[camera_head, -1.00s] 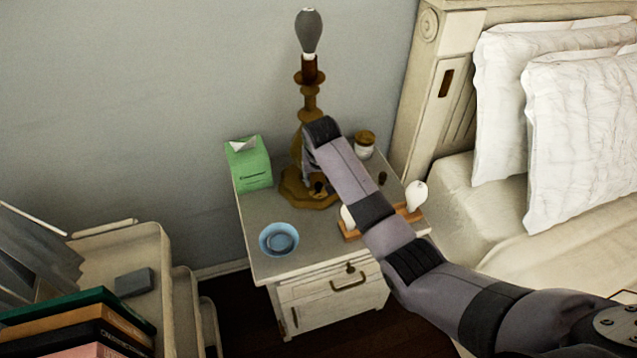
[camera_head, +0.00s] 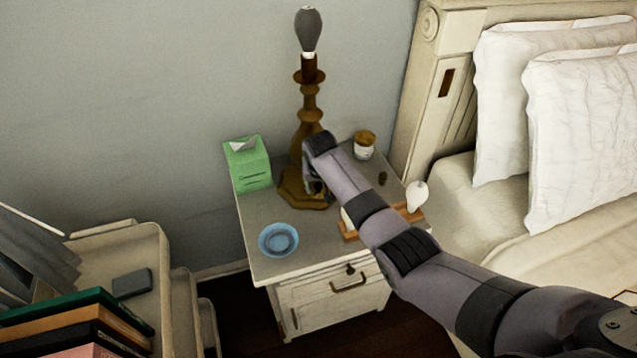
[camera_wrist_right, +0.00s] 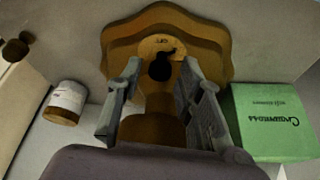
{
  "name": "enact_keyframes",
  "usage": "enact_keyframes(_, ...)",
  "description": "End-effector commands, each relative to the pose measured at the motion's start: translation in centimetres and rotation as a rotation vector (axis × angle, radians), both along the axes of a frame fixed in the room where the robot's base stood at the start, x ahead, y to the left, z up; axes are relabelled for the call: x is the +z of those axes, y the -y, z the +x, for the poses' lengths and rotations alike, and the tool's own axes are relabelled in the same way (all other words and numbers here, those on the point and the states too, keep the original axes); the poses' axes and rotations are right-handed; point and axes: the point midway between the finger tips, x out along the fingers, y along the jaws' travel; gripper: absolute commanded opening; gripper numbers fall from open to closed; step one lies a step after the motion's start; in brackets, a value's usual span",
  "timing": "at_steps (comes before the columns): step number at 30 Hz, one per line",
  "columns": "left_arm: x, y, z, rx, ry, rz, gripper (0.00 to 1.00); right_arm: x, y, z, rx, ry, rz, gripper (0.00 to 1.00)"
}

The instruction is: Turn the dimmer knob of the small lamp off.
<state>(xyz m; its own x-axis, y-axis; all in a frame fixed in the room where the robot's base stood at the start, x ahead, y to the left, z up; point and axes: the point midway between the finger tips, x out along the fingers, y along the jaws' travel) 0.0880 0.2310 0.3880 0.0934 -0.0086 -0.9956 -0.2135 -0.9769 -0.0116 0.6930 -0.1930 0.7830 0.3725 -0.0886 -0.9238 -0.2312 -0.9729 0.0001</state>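The lamp (camera_head: 310,98) stands upright on the nightstand, with a brown turned stem and a bare grey bulb that looks unlit. In the right wrist view its base (camera_wrist_right: 205,38) carries a pale dial plate with a dark knob (camera_wrist_right: 161,68). My right gripper (camera_head: 318,190) is at the front of the lamp base, partly hidden by its own wrist in the head view. In the right wrist view its fingers (camera_wrist_right: 160,72) are spread, one on each side of the knob. I cannot tell whether they touch it. My left gripper is not in view.
On the nightstand (camera_head: 258,207) are a green tissue box (camera_head: 250,168), a blue bowl (camera_head: 279,240), a small jar (camera_head: 364,146) and a wooden stand with a white bulb (camera_head: 416,193). The bed is at right, books (camera_head: 95,318) at lower left.

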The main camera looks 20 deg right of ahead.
Motion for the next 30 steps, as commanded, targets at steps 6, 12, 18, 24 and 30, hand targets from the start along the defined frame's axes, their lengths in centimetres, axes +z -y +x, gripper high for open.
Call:
enact_keyframes(6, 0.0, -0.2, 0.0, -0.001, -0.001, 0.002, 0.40, 0.0, 0.0, 0.0, 0.000, 0.000, 0.000, 0.17)
enact_keyframes(12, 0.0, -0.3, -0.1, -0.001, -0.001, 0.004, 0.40, 0.0, 0.0, 0.0, 0.000, 0.000, 0.000, 0.04)
enact_keyframes(18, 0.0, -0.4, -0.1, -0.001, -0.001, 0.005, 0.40, 0.0, 0.0, 0.0, 0.000, 0.000, 0.000, 0.00)
enact_keyframes(24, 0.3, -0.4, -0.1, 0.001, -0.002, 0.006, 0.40, 0.1, 0.1, 0.0, 0.019, -0.001, -0.001, 0.00)
enact_keyframes(30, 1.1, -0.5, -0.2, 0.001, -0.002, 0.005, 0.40, 0.2, 0.2, -0.1, 0.099, -0.001, -0.001, 0.00)
